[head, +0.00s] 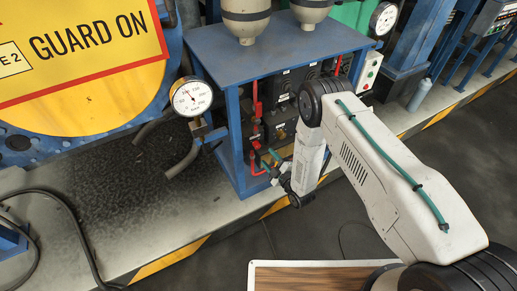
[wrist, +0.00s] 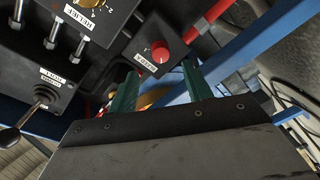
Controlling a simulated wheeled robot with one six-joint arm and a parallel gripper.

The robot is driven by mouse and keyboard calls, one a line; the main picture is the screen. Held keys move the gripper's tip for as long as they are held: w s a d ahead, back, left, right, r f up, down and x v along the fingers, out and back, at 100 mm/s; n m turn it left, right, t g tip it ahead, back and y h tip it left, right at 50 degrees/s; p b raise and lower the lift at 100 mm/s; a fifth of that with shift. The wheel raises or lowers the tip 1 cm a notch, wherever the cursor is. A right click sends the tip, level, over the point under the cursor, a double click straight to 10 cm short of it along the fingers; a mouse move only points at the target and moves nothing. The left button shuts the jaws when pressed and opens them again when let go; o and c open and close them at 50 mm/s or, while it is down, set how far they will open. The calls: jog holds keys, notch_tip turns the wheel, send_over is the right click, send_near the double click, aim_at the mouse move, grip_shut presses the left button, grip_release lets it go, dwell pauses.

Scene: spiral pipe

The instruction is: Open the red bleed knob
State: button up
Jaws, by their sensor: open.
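The red bleed knob (wrist: 160,52) is a small round knob on a black box with a white label below it, in the wrist view. My gripper (wrist: 160,70) shows its two green fingers spread apart, one to the left and one to the right below the knob in the picture. Nothing is between the fingers, and the knob appears beyond their tips. I cannot tell the exact gap to it. In the head view my gripper (head: 269,160) is at the front of the black panel under the blue table. The knob cannot be made out there.
A blue frame post (wrist: 235,55) and a red pipe (wrist: 208,18) run right of the knob. A black lever (wrist: 22,128) and a box with a yellow dial (wrist: 95,12) are left. In the head view a pressure gauge (head: 192,97) stands left of the blue table (head: 215,50).

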aim_at(258, 147)
jog(key=x, duration=0.7)
jog(key=shift+w+a+r, duration=0.1)
jog(key=shift+w+a, duration=0.15)
jog(key=shift+a, duration=0.1)
